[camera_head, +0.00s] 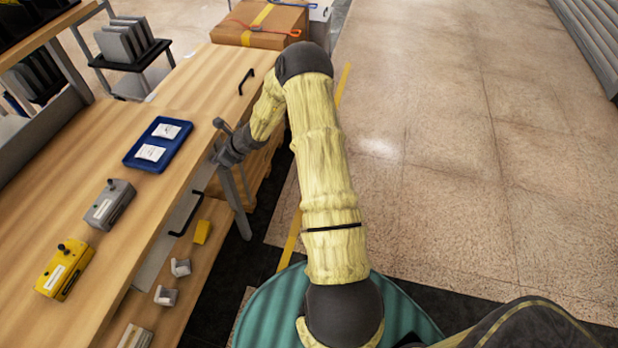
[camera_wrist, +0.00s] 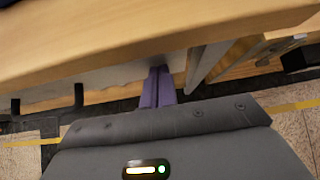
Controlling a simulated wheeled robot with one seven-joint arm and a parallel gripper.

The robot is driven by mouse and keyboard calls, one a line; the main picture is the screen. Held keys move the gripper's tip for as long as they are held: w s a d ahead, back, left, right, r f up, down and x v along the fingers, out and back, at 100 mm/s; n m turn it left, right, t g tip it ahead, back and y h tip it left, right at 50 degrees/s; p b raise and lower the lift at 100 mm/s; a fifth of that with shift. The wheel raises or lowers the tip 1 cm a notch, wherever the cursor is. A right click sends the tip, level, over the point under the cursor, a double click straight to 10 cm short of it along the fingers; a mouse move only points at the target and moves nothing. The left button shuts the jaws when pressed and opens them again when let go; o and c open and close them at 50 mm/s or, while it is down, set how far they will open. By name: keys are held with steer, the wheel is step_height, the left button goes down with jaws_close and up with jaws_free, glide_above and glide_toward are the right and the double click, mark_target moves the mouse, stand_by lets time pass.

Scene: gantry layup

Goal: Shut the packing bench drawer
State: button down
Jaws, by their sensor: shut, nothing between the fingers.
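The packing bench (camera_head: 165,228) has a long wooden top on the left of the head view. Below its front edge is a grey drawer front (camera_head: 181,212) with a black bar handle (camera_head: 186,217). How far the drawer stands out is unclear. My gripper (camera_head: 217,148) is at the bench edge, beyond the handle. In the wrist view its purple fingers (camera_wrist: 158,84) are together and empty, pointing at the grey face under the wooden edge (camera_wrist: 130,62). The black handle's ends (camera_wrist: 79,95) show left of the fingers, apart from them.
A blue tray (camera_head: 133,158) with white packets, a grey device (camera_head: 108,206) and a yellow device (camera_head: 65,270) stand on the bench. A yellow block (camera_head: 202,232) and grey brackets (camera_head: 180,267) lie lower down. A grey bench leg (camera_head: 236,205) stands near my gripper. The right floor is clear.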

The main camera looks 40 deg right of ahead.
steer(key=shift+w+a+r, duration=0.25)
steer(key=shift+a, duration=0.1)
steer(key=shift+d, duration=0.1)
steer(key=s+d+r, duration=0.6)
steer(key=s+d, duration=0.1)
steer(key=s, duration=0.2)
steer(key=shift+s+d+r, duration=0.15)
steer(key=shift+s+d, duration=0.05)
steer(key=shift+s, duration=0.05)
steer(key=shift+w, duration=0.1)
